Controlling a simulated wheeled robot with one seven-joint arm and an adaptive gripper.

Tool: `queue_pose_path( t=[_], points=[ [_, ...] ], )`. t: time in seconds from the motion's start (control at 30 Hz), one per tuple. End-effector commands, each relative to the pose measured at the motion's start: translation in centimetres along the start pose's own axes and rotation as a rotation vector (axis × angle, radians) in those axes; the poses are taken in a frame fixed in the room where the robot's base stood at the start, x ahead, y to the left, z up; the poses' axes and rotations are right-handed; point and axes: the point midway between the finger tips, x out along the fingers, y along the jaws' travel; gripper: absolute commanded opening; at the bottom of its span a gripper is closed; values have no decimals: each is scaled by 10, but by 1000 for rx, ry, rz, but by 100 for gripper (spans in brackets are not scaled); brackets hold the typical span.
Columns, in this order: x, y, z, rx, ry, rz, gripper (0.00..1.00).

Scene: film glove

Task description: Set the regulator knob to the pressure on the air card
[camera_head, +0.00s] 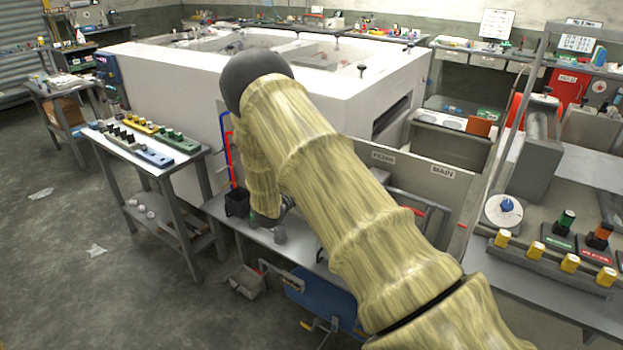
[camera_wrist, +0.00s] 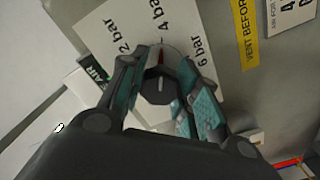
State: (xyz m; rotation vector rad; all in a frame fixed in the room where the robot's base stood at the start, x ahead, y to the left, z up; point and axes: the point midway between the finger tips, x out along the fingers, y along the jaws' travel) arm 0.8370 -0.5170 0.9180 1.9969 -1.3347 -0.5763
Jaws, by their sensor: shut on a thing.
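In the wrist view a dark faceted regulator knob (camera_wrist: 158,92) sits between the fingers of my gripper (camera_wrist: 163,85), which is shut on it. A white card (camera_wrist: 291,14) at the top right corner starts with "AIR FOR" and large figures beginning with 4; the rest is cut off. In the head view my arm largely hides the knob area.
A yellow "VENT BEFORE" label (camera_wrist: 243,30) and a green "AIR" label (camera_wrist: 94,70) are near the dial. In the head view a side table (camera_head: 150,170) with colored blocks stands left, and a control bench (camera_head: 560,300) stands right. Open floor lies at the left.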

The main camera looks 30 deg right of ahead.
Motion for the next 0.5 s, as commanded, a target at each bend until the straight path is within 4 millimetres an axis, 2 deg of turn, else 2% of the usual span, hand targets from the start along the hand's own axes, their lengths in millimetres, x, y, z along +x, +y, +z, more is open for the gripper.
queue_pose_path(
  t=[0.43,0.47,0.5],
  points=[
    [0,-1,0,-9,0,-1,8],
    [0,-1,0,-9,0,-1,37],
    [0,0,0,-9,0,-1,44]
  ],
)
